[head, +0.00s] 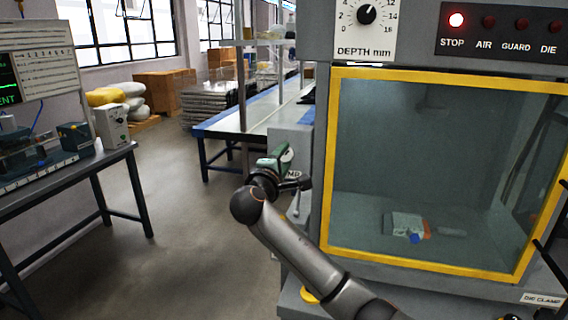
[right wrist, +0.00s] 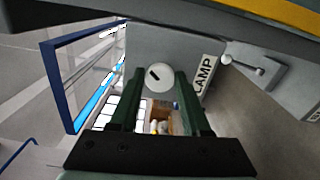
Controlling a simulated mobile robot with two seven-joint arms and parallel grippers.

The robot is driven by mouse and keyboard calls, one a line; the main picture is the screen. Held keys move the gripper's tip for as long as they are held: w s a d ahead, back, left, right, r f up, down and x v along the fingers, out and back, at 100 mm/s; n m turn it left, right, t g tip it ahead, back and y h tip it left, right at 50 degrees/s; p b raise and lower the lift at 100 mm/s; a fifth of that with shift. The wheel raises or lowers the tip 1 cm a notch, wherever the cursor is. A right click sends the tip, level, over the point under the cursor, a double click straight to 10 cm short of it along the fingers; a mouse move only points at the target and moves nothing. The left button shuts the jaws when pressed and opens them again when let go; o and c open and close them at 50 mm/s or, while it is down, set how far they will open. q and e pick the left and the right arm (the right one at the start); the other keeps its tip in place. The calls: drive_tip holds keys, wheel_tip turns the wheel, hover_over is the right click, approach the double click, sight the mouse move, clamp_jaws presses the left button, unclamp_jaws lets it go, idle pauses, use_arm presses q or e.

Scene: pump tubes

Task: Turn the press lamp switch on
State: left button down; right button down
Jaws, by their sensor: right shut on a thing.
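The lamp switch (right wrist: 158,77) is a round pale knob with a short dark slanted mark, on the press's grey side wall. A white LAMP label (right wrist: 206,76) is to its right in the right wrist view. My right gripper (right wrist: 159,84) has its green fingers on either side of the knob and is shut on it. In the head view my right gripper (head: 282,160) is at the left side of the press, and the knob is hidden there. My left gripper is not in view.
The press window (head: 440,170) has a yellow frame, with small parts inside. On the panel above, the STOP light (head: 456,20) glows red; AIR, GUARD and DIE look dark. A lever (right wrist: 258,66) sticks out near the label. A bench (head: 70,178) stands left, with free floor between.

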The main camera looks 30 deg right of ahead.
drive_tip(key=shift+f+m, duration=0.15)
drive_tip(key=shift+m, duration=0.35)
drive_tip(key=shift+c, duration=1.9)
unclamp_jaws()
drive_tip(key=b+v, duration=0.2)
drive_tip(key=v, duration=1)
drive_tip(key=shift+s+a, duration=0.2)
